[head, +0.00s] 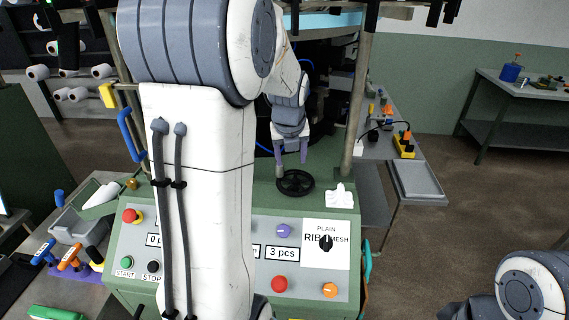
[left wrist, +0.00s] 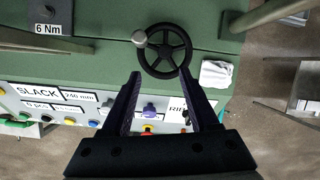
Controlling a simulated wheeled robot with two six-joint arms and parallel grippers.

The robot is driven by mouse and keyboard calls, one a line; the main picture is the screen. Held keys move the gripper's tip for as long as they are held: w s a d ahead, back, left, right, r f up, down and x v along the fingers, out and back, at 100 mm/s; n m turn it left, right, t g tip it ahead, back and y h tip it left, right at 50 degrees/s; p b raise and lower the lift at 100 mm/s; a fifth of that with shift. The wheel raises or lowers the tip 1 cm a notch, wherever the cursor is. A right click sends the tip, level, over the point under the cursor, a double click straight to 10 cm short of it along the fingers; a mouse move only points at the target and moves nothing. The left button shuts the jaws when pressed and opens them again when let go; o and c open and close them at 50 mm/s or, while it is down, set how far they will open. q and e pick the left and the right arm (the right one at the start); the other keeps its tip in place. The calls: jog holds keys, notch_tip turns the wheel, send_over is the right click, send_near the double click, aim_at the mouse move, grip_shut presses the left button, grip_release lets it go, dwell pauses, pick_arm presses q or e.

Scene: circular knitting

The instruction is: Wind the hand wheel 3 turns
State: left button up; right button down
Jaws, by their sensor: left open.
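The black hand wheel (head: 295,183) lies flat on the green machine top, just above the control panel. In the left wrist view the hand wheel (left wrist: 165,50) shows its spokes and a pale round knob (left wrist: 139,38) on the left of its rim. My left gripper (head: 291,158) hangs over the far side of the wheel, fingers pointing down. In the left wrist view the open fingers (left wrist: 160,80) are apart with nothing between them, and the wheel shows beyond their tips. My right gripper is not in view; part of my right arm shows at the lower right.
A white cloth (head: 340,195) lies on the machine top right of the wheel. The control panel (head: 232,270) with buttons and knobs is in front. A vertical post (head: 357,110) rises behind the cloth. A grey side table (head: 415,180) stands at right.

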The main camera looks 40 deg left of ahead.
aim_at(280, 177)
pick_arm(q)
jog(key=shift+m+y, duration=0.3)
jog(key=shift+m, duration=0.5)
jog(key=w+a+f, duration=0.1)
jog(key=a+f, duration=0.1)
jog(key=f, duration=0.1)
jog(key=w+a+f+p, duration=0.1)
jog(key=a+f, duration=0.1)
jog(key=f, duration=0.1)
jog(key=w+a+f+p, duration=0.1)
jog(key=a+f, duration=0.1)
jog(key=f, duration=0.1)
jog(key=shift+a+f, duration=0.1)
jog(key=shift+c, duration=0.3)
grip_shut()
